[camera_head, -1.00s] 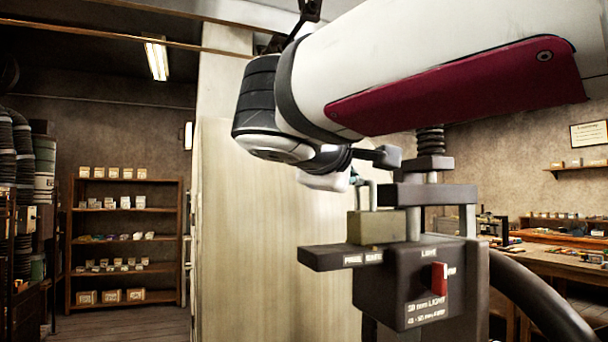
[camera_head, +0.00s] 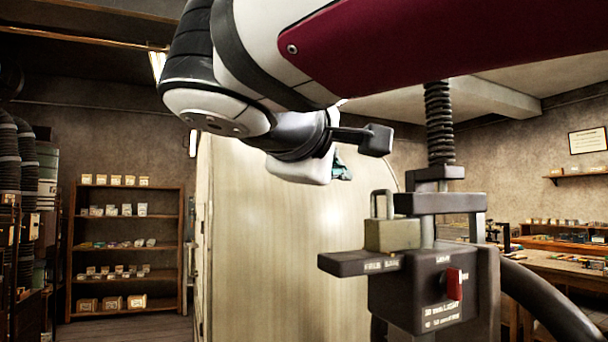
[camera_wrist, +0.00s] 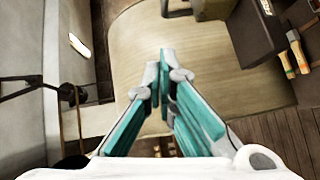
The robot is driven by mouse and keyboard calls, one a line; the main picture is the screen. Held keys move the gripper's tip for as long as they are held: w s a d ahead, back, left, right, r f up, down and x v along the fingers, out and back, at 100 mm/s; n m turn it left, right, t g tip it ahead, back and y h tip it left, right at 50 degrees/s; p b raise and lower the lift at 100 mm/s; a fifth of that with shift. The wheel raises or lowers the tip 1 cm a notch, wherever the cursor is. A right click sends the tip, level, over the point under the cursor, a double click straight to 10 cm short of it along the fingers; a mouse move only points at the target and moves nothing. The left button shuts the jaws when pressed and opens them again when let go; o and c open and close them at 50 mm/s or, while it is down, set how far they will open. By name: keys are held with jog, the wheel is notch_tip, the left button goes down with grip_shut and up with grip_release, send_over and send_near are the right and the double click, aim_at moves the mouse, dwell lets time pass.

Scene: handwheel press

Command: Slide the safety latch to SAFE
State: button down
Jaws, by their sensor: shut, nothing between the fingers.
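The safety latch looks like an olive-brass block (camera_head: 392,235) with an upright grey metal loop on top. It sits on a dark plate (camera_head: 345,263) of the press, whose front edge has small white lettering that seems to read FREE and SAFE. The block stands at the plate's right part, by the SAFE word. My gripper (camera_head: 343,168) is above and left of the loop, apart from it, and mostly hidden by my wrist. In the wrist view its teal fingers (camera_wrist: 165,72) are together and hold nothing.
The press body carries a red lever (camera_head: 454,284) and a threaded screw (camera_head: 439,125). A dark curved rim (camera_head: 545,305) is at right. A pale curved panel (camera_head: 265,230) stands behind. Shelves (camera_head: 125,245) are at far left, a workbench (camera_head: 560,262) at right.

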jog(key=v, duration=0.3)
jog(key=shift+s+a, duration=0.1)
jog(key=shift+s, duration=0.1)
dwell(0.3)
jog(key=s+d+f+m+g+p, duration=0.2)
jog(key=s+d+f+m+g, duration=0.15)
jog(key=d+f, duration=0.4)
jog(key=s+d+f+m+g+p, duration=0.2)
jog(key=s+d+f+g+p, duration=0.15)
jog(key=d+f, duration=0.4)
jog(key=s+f+m+g+y+p, duration=0.3)
jog(key=s+f+m+y, duration=0.3)
jog(key=s+f, duration=0.7)
jog(key=shift+s+d+g, duration=0.4)
jog(key=shift+s+g, duration=0.1)
jog(key=shift+s, duration=0.05)
jog(key=shift+f+m, duration=0.1)
jog(key=shift+m, duration=0.15)
